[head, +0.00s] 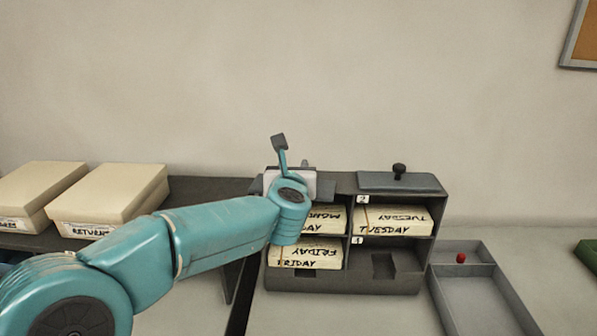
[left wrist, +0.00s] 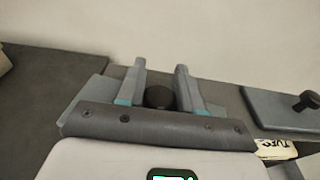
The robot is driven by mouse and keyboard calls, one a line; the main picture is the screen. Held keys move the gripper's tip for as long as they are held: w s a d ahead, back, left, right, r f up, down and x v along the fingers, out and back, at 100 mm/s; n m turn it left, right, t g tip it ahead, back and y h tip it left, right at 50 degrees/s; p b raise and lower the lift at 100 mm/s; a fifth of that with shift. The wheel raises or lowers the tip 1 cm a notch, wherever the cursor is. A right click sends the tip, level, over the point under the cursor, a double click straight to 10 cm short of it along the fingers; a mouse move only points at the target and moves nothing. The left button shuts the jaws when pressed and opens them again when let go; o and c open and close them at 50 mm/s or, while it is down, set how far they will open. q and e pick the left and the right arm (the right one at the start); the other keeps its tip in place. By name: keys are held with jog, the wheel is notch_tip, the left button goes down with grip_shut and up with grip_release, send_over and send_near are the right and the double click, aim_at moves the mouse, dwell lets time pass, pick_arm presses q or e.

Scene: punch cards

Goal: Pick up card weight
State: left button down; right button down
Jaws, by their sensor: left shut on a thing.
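My left gripper (left wrist: 160,68) is shut on the round black knob (left wrist: 158,97) of a card weight, with one finger on each side of the knob. The weight's flat grey plate (left wrist: 92,92) shows to the left of the fingers in the left wrist view, over the top of the rack; I cannot tell whether it touches it. In the head view my wrist hides most of this weight. A second card weight (head: 400,181), a grey plate with a black knob, lies on the rack's right top. My right gripper is not in view.
The dark card rack (head: 340,284) holds card stacks labelled Monday, Tuesday (head: 393,221) and Friday (head: 306,254); its lower right compartment is empty. Cream boxes (head: 107,194) stand on a shelf at left.

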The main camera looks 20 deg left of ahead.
pick_arm(q)
jog(key=shift+a, duration=0.15)
jog(key=shift+d+r, duration=0.1)
jog(key=shift+d, duration=0.15)
jog(key=c, duration=1)
grip_release()
jog(key=o, duration=0.3)
jog(key=shift+o, duration=0.2)
jog(key=shift+w+a, duration=0.1)
jog(key=shift+a, duration=0.1)
jog(key=shift+s+d, duration=0.25)
jog(key=b+v, duration=0.4)
jog(key=v, duration=1.1)
jog(key=shift+s, duration=0.35)
